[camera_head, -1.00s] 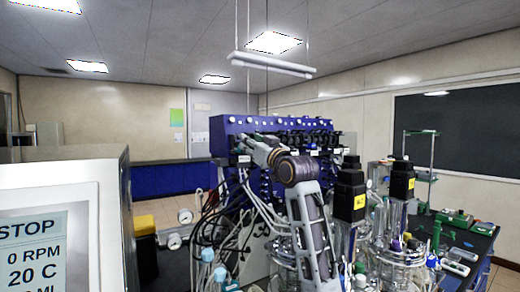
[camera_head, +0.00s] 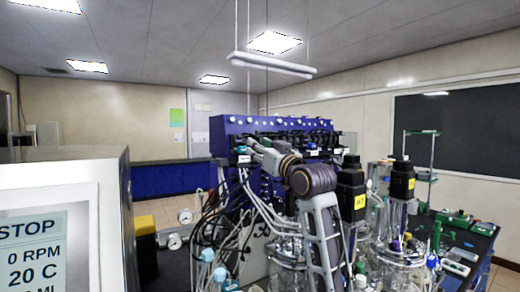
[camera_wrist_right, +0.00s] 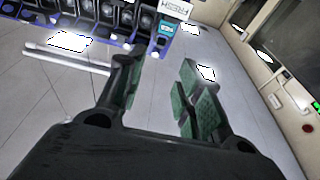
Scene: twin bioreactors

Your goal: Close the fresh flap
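A white label reading FRESH, upside down, shows at the top of the right wrist view (camera_wrist_right: 174,8). A teal part (camera_wrist_right: 165,28) sits beside it on the edge of the row of black pump heads; I cannot tell which piece is the fresh flap or how far it stands open. My right gripper (camera_wrist_right: 158,75) has its two green-padded fingers apart with nothing between them, just short of the label and teal part. In the head view my right arm reaches up to the blue pump unit (camera_head: 228,128), and its gripper end is small and partly hidden there. My left gripper is out of view.
A row of black pump heads (camera_wrist_right: 90,12) lines the blue unit. Tubes and cables hang in front of it. Glass vessels with black motors (camera_head: 351,190) stand close to the right of my arm. A white cabinet with a screen (camera_head: 35,250) fills the lower left.

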